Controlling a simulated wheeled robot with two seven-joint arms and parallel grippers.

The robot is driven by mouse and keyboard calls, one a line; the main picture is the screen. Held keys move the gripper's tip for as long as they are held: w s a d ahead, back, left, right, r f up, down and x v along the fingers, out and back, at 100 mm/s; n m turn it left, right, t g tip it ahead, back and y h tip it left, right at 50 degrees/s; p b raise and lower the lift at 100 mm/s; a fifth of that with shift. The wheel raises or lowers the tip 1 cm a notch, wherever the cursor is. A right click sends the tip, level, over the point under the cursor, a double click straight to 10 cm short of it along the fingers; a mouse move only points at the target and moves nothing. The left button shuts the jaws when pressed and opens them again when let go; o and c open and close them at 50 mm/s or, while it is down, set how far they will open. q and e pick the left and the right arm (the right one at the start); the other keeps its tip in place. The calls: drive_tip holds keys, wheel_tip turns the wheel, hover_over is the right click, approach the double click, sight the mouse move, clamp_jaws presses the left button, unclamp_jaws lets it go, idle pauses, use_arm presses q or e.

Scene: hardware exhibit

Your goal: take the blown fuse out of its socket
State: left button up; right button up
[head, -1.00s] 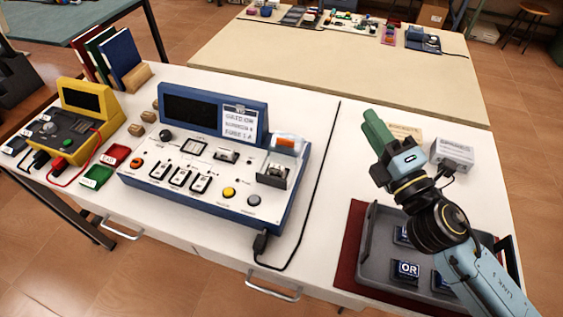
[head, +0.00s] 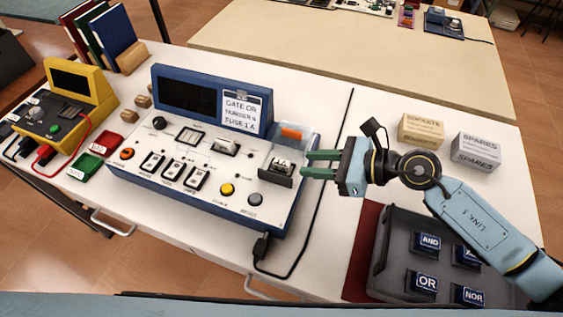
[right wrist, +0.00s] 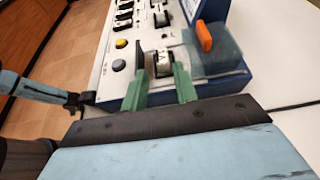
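The fuse (head: 282,162), small with a pale label, sits in its socket (head: 275,178) at the right end of the blue-framed panel (head: 205,195). A clear cover with an orange tab (head: 291,133) is beside it, toward the back. My right gripper (head: 305,164) is open, its green fingers pointing left just right of the socket. In the right wrist view the fuse (right wrist: 163,62) shows ahead, between the lines of the open fingers (right wrist: 160,72); I cannot tell whether they touch anything.
A grey tray (head: 385,275) with labelled gate blocks is at front right. Boxes marked sockets (head: 420,131) and spares (head: 475,150) stand behind it. A black cable (head: 322,200) runs right of the panel.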

sight(287, 163)
drive_tip(key=x, duration=0.6)
drive_tip(key=shift+w+f, duration=0.15)
drive_tip(key=shift+f, duration=0.2)
clamp_jaws()
